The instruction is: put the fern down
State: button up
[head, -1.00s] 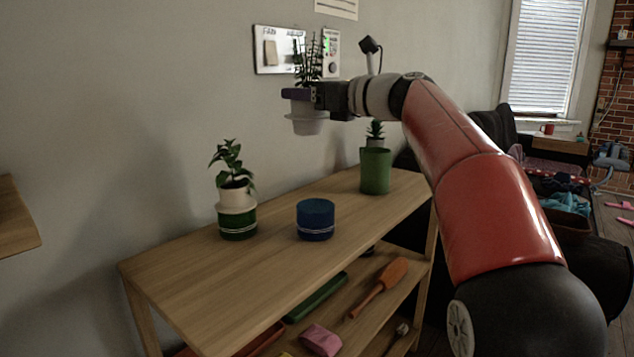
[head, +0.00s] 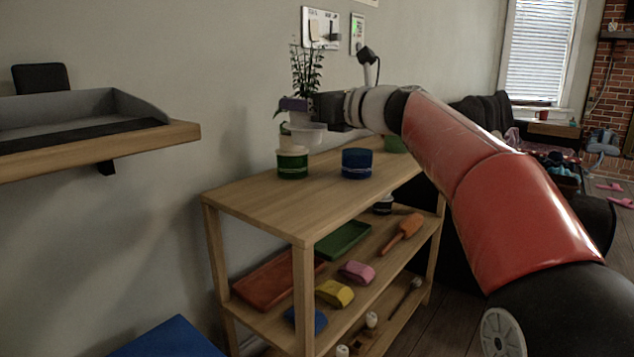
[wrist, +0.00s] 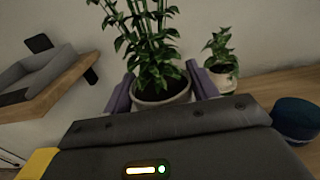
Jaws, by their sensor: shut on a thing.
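The fern, a leafy upright plant (head: 306,72) in a white pot (head: 309,137), is held in the air above the far part of the shelf unit's wooden top (head: 262,196). My gripper (head: 294,104) has its purple fingers shut around the pot's upper part. In the wrist view the fingers stand on both sides of the pot (wrist: 162,108), and the fern's leaves (wrist: 150,45) rise above it. The pot looks upright. In the head view it overlaps the potted plant behind it and mostly hides that plant.
On the top stand a green banded pot (head: 292,166), a blue pot (head: 357,163) and another green pot (head: 395,145), partly hidden by my arm. The top's near left part is clear. A wall shelf (head: 150,138) with a grey tray (head: 85,110) juts in at left.

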notch_tip(320, 180, down, 14)
jog(key=b, duration=0.4)
jog(key=o, duration=1.1)
jog(key=shift+f+b, duration=0.15)
jog(key=shift+b, duration=0.15)
jog(key=shift+r, duration=0.3)
jog(key=v, duration=1.2)
jog(key=shift+f, duration=0.15)
jog(key=shift+s, duration=0.1)
